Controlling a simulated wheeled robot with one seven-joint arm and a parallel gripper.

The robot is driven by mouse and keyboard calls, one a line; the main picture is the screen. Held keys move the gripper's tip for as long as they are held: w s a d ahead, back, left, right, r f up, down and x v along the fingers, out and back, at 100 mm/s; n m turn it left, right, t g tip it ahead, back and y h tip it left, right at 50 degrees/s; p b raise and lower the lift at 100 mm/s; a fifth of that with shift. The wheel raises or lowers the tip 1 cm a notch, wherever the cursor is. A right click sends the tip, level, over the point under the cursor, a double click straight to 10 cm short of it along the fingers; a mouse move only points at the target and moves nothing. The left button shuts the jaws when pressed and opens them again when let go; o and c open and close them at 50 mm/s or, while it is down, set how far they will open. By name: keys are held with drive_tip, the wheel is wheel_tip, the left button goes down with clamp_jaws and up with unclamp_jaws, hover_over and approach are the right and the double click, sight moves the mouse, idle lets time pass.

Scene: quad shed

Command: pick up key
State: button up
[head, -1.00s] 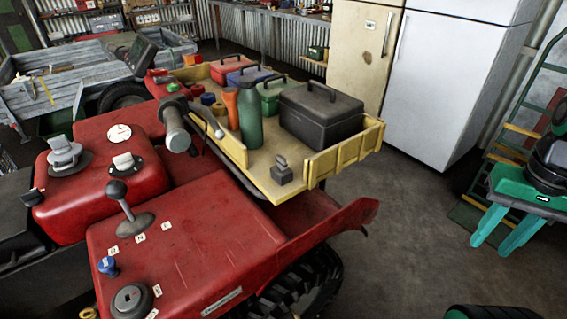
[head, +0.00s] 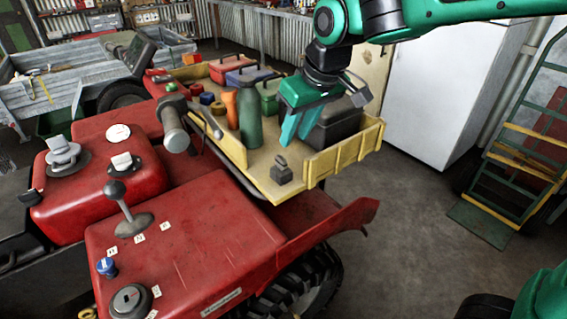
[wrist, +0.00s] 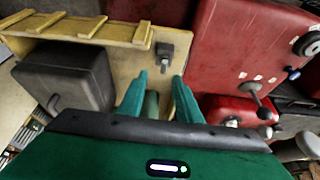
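A small dark grey block with an upright tab (head: 281,170) stands near the front edge of the yellow rack (head: 262,190); it may hold the key, but I cannot tell. In the wrist view the block (wrist: 165,52) lies just beyond my fingertips. A round grey ignition-like switch (head: 131,300) sits on the red tractor body; I cannot make out a key in it. My green gripper (head: 296,140) hangs over the rack, above and behind the block, in front of the black toolbox. In the wrist view its two fingers (wrist: 158,76) are apart with nothing gripped.
The black toolbox (head: 335,125) stands close to my gripper, and a green bottle (head: 250,118) is left of it. An orange bottle (head: 229,108) and several coloured boxes stand farther back. A gear lever (head: 125,205) rises from the red body. The floor at right (head: 410,230) has free room.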

sight(282, 157)
drive_tip(key=x, duration=0.7)
drive_tip(key=a+x, duration=0.1)
drive_tip(key=x, duration=0.2)
drive_tip(key=shift+w+a+f, duration=0.1)
drive_tip(key=shift+w+f, duration=0.1)
drive_tip(key=shift+f, duration=0.05)
clamp_jaws()
